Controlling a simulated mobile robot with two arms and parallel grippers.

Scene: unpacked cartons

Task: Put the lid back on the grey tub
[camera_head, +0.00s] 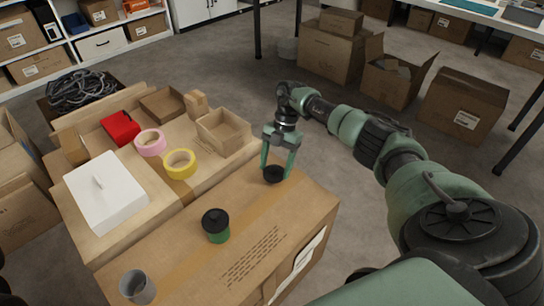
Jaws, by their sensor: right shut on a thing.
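The grey tub (137,288) stands upright and open-topped on the near carton at the lower left. A round black lid (274,175) is between the fingertips of my right gripper (276,170), which points down over the far right end of the same carton. The gripper is shut on this lid. I cannot tell whether the lid touches the cardboard or hangs just above it. A green tub with a black lid on it (216,226) stands between the grey tub and my gripper. My left gripper is out of view.
The near carton's top (165,250) is otherwise bare. Behind it, another carton carries a white box (105,193), a yellow tape roll (180,163), a pink tape roll (150,142), a red item (121,128) and an open cardboard box (223,132). Large cartons stand on the floor behind.

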